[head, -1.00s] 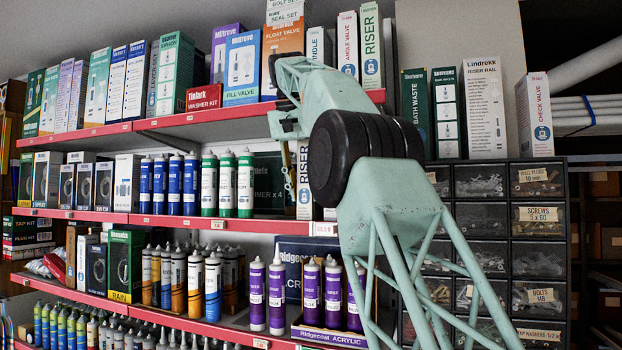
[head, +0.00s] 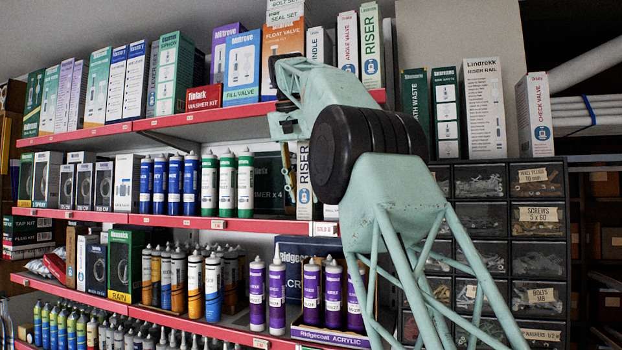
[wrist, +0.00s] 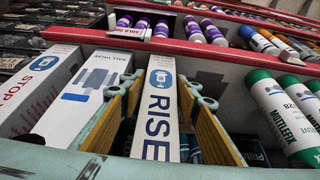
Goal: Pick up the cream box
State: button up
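A tall cream-white box (wrist: 158,115) with blue "RISE…" lettering and a round blue emblem stands between the fingers of my gripper (wrist: 163,84) in the wrist view. It also shows on the middle shelf in the head view (head: 304,185), partly hidden by my arm. My gripper is open, with one tan-padded finger on each side of the box. Narrow gaps show between the box and both pads, so it does not look gripped.
Green-capped tubes (wrist: 285,110) stand at the right. The red shelf edge (wrist: 140,40) runs across above. Shelves around are crowded.

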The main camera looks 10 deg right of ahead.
jog(key=shift+c, duration=0.7)
jog(key=c, duration=0.5)
jog(key=shift+o, duration=0.2)
jog(key=shift+r, duration=0.25)
jog(key=shift+w+r, duration=0.1)
jog(key=shift+r, duration=0.25)
jog(key=shift+r, duration=0.35)
